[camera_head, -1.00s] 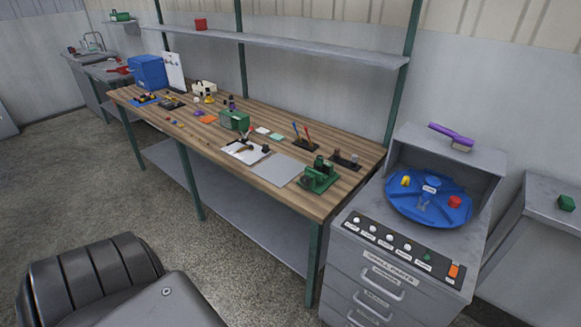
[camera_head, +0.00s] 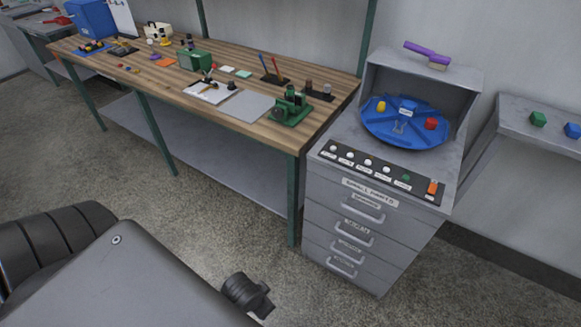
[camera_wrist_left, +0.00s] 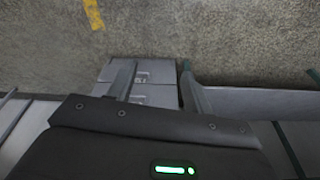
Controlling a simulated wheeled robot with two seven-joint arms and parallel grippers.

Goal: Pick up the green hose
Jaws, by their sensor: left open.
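No green hose shows in either view. My left gripper (camera_wrist_left: 157,78) shows in the left wrist view as two grey fingers standing apart, past the dark wrist housing with a green light. It is open, with nothing between its fingers; a grey drawer cabinet lies beyond them. In the head view only dark links of my own arm show at the lower left, and I cannot make out the fingers there. My right gripper is not in view.
A wooden workbench (camera_head: 150,75) with small tools and a green vise (camera_head: 290,108) stands at the left. A grey drawer cabinet (camera_head: 345,215) carries a blue round tray (camera_head: 375,130). A shelf (camera_head: 510,110) at right holds green and blue blocks. The concrete floor in front is clear.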

